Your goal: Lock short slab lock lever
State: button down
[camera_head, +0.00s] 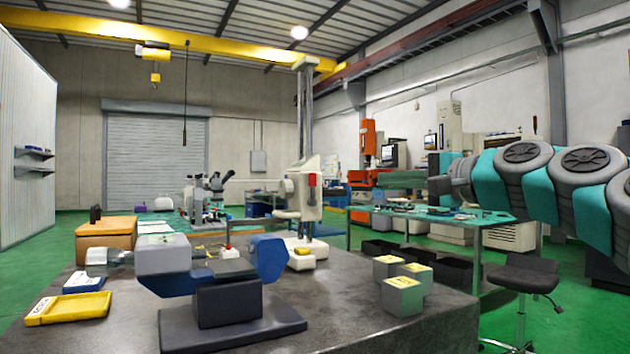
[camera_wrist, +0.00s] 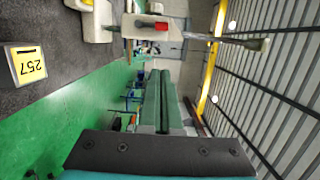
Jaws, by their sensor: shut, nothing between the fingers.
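No part is clearly recognisable as the short slab lock lever. The red part also shows at the top of the wrist view (camera_wrist: 161,27). My gripper (camera_head: 380,180) is raised to the right of the stand, apart from it, pointing left. In the wrist view my gripper's green fingers (camera_wrist: 160,74) lie together, shut and empty.
The dark stone table (camera_head: 370,325) carries a blue and grey fixture (camera_head: 230,285), a yellow tray (camera_head: 68,308) and grey blocks with yellow labels (camera_head: 402,295). A wooden box (camera_head: 106,235) stands at the left. A black stool (camera_head: 527,275) stands at the right.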

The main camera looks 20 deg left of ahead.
aim_at(312, 188)
jog(key=shift+w+a, duration=0.1)
dwell(0.3)
jog(key=x, duration=0.4)
jog(key=s+x, duration=0.1)
jog(key=x, duration=0.3)
jog(key=a+p+x, duration=0.1)
jog(key=x, duration=0.2)
jog(key=shift+s+a, duration=0.15)
jog(key=shift+a, duration=0.15)
jog(key=shift+s+a+f, duration=0.1)
jog(key=shift+s+a, duration=0.1)
jog(key=shift+a, duration=0.5)
